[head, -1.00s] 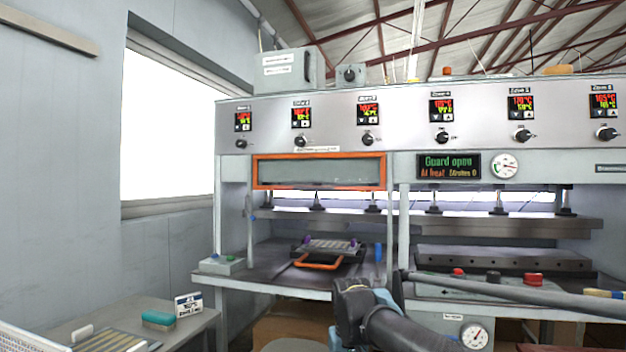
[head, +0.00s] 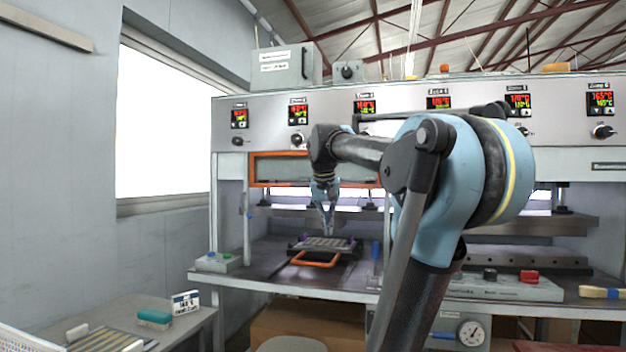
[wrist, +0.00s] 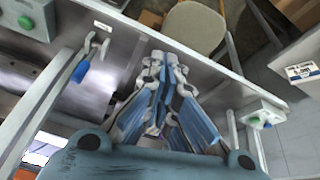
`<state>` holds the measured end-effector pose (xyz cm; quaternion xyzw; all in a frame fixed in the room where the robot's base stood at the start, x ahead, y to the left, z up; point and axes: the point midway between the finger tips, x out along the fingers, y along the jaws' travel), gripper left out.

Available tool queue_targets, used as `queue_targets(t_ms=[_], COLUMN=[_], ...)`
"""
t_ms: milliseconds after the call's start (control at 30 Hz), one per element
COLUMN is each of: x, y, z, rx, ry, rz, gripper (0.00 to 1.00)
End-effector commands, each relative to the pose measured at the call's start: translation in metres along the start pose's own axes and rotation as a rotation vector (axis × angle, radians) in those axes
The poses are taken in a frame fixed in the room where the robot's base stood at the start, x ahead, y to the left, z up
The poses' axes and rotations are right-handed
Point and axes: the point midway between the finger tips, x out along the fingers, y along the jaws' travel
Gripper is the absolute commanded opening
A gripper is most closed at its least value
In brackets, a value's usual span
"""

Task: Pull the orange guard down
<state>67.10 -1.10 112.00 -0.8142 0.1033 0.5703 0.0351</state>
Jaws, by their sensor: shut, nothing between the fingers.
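The orange guard (head: 280,171) is an orange-framed grey panel, raised high in the left bay of the press in the head view. My arm hides its middle and part of its right side. My gripper (head: 327,231) hangs pointing down, with its wrist overlapping the guard and its fingertips below the guard's lower edge in the picture. The wrist view shows the fingers (wrist: 168,62) together with nothing between them. I cannot tell how far the gripper stands in front of the guard; no contact is visible.
A dark mould tray (head: 322,243) with an orange handle (head: 315,260) lies on the press bed below. A button box (head: 218,262) stands at the bed's left corner. A stool (wrist: 193,27) and the press's front edge show in the wrist view. A side table (head: 140,335) stands lower left.

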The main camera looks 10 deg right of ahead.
Motion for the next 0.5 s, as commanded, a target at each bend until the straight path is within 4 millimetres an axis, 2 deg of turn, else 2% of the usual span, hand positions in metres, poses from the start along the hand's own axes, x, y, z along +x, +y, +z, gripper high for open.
queue_targets(t_ms=[33, 100, 500], x=[-0.011, -0.026, -0.102], y=[-0.002, -0.005, -0.02], z=[-0.017, -0.039, -0.151], rx=[0.007, 0.022, 0.102], ry=[0.008, 0.021, 0.092], rz=[0.003, 0.008, 0.033], gripper=[0.0, 0.0, 0.0])
